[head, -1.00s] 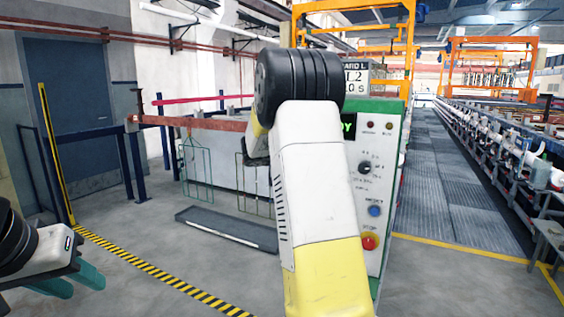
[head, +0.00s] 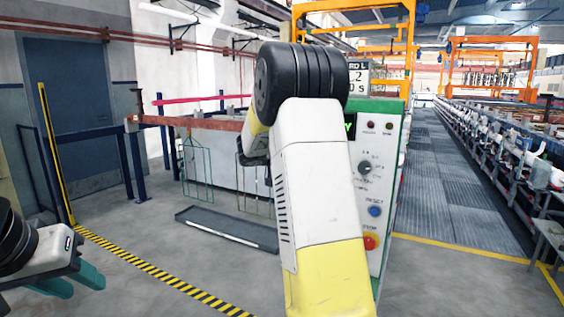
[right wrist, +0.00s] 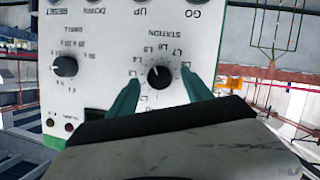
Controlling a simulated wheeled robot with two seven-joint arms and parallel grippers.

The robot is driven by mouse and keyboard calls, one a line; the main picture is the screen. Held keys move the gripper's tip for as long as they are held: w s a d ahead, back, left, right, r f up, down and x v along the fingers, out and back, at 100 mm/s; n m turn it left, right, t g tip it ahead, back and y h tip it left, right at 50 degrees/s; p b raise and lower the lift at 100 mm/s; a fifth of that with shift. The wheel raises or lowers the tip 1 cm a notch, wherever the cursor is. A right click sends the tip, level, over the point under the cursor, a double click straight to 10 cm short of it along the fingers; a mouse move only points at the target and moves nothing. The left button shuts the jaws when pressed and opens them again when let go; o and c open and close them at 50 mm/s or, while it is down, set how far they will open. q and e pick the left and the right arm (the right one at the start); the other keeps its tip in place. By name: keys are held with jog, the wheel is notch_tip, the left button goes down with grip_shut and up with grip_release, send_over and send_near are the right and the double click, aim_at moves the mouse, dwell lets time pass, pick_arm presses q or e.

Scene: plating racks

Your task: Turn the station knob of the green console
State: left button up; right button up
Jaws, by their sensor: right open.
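The green console (head: 392,105) has a white front panel and stands upright, partly behind my right arm in the head view. In the right wrist view its panel (right wrist: 110,45) appears upside down, with the black station knob (right wrist: 160,77) ringed by position marks. My right gripper (right wrist: 160,80) is open, its two teal fingers either side of the knob; I cannot tell whether they touch it. My right arm hides this knob and the right gripper in the head view. My left gripper (head: 76,284) is at the lower left, its teal fingers apart and empty.
The dwell knob (right wrist: 65,66) is beside the station knob. The blue reset button (head: 375,211) and red stop button (head: 370,242) are lower on the panel. A grey tray (head: 225,229) lies on the floor to the left. A grated walkway (head: 455,200) runs along the right.

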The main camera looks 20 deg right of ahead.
jog(key=v, duration=0.6)
jog(key=shift+s, duration=0.1)
